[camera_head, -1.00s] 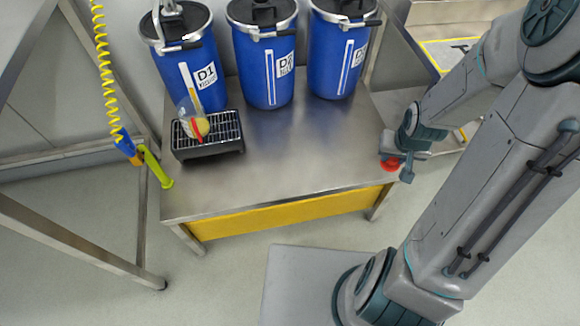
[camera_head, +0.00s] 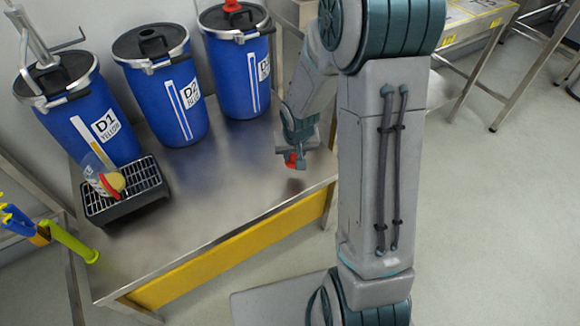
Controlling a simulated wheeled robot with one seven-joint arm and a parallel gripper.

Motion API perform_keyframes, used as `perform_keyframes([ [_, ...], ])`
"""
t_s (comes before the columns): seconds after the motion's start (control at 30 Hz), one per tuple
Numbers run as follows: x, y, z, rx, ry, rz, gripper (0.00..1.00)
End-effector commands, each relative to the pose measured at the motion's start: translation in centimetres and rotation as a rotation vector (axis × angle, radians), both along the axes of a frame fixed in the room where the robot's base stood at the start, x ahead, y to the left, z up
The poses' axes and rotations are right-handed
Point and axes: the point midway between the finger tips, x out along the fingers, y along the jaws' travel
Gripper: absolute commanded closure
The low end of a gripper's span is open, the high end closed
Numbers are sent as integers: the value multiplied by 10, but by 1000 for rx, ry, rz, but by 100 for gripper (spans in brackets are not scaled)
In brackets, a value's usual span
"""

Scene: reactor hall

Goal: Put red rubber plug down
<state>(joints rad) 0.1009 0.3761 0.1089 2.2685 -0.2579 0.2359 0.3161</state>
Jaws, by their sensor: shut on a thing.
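My gripper (camera_head: 293,154) points down over the right part of the steel table (camera_head: 225,215), near its front right corner. It is shut on the red rubber plug (camera_head: 291,161), which shows as a small red shape below the fingers. A dark shadow lies on the table just under the plug. The plug looks close above the tabletop, but I cannot tell for certain whether it touches. The gripper hides part of the plug.
Blue drums (camera_head: 181,105) stand along the table's back. Another red piece (camera_head: 232,6) sits on the right drum's lid. A black grated tray (camera_head: 125,203) holding a clear flask with a yellow and red end (camera_head: 107,183) is at left. The table's middle is clear.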

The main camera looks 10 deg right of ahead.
Motion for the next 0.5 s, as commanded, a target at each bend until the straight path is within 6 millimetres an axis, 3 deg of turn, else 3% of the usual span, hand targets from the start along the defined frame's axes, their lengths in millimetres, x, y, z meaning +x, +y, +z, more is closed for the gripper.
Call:
perform_keyframes([
  [0.2, 10, 7, -11, 1, 0, -2, 93],
  [0.5, 9, 7, -49, 0, 1, -1, 93],
])
